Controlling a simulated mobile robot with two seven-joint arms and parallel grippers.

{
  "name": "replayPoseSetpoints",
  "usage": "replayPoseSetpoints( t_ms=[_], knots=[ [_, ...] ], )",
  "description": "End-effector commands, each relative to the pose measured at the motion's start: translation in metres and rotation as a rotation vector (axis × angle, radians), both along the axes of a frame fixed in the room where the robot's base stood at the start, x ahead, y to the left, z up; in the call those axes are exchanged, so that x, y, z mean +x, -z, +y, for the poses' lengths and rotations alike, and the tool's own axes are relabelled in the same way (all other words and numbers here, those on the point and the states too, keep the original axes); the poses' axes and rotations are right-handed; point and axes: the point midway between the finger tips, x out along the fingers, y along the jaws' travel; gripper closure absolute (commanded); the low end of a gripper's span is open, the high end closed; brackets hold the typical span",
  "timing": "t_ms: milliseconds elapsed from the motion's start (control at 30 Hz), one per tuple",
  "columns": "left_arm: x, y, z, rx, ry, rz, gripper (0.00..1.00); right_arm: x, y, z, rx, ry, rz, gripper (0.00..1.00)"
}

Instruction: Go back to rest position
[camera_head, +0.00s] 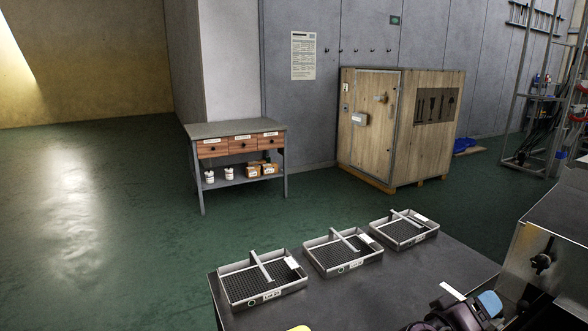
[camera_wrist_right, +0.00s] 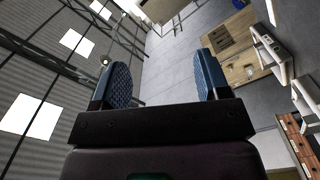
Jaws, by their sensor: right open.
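My right gripper (camera_head: 468,312) shows at the bottom right of the head view, over the dark table. It is dark, with a blue fingertip, and is cut by the bottom edge. In the right wrist view my right gripper (camera_wrist_right: 164,80) has its two blue ribbed fingers wide apart, with nothing between them. The fingers point up in that picture, towards the grey wall. I cannot make out my left gripper in either view.
The dark table (camera_head: 400,270) carries three mesh trays (camera_head: 262,280) (camera_head: 342,251) (camera_head: 404,229). A steel machine (camera_head: 545,255) stands close at the right. A small yellow piece (camera_head: 299,328) shows at the bottom edge. A drawer bench (camera_head: 237,130) and wooden cabinet (camera_head: 370,120) stand behind; the green floor at left is clear.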

Motion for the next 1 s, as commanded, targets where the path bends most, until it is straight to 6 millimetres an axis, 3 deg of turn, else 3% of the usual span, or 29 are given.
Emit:
replayPoseSetpoints(
  t_ms=[300,533,667,767,1000],
  knots=[
    [0.006,-0.002,-0.005,-0.011,-0.002,-0.013,0.57,0.045,0.01,0.037,0.178,-0.358,-0.084,0.31],
    [0.008,-0.004,-0.003,-0.007,0.0,-0.019,0.57,0.046,0.042,0.072,0.376,-0.646,-0.153,0.31],
    [0.007,-0.004,-0.003,-0.005,0.001,-0.017,0.57,0.027,0.07,0.089,0.513,-0.782,-0.184,0.31],
    [0.005,-0.003,-0.002,-0.004,0.0,-0.012,0.57,0.002,0.095,0.1,0.633,-0.861,-0.205,0.31],
    [-0.003,0.0,0.001,0.001,-0.003,0.004,0.57,-0.087,0.159,0.111,0.92,-0.917,-0.208,0.31]
  ],
)
